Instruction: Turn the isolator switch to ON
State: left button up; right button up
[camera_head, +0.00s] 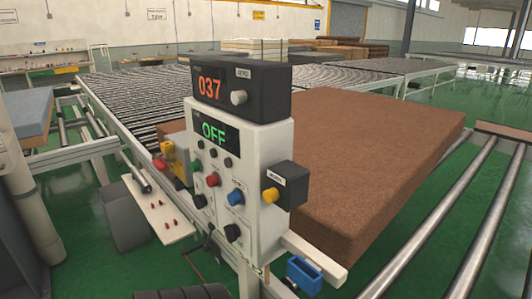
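A white control box (256,160) stands on a post in the middle. Its green display (214,131) reads OFF. A black unit (262,90) on top shows 037 in orange and has a grey knob (238,97). A yellow box with a red knob (160,163) sits at the control box's left side. A black box with a yellow knob (271,195) is on its right side. I cannot read the small labels, so I cannot tell which is the isolator switch. Neither of my grippers shows.
A large brown mattress block (375,150) lies behind the control box on a roller conveyor (150,97). Bare rollers (470,235) run at the right. A blue open holder (304,275) is low in front. A white shelf (165,218) juts out at the left. Green floor shows below.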

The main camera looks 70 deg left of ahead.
aim_at(161, 165)
jog(key=u, duration=2.85)
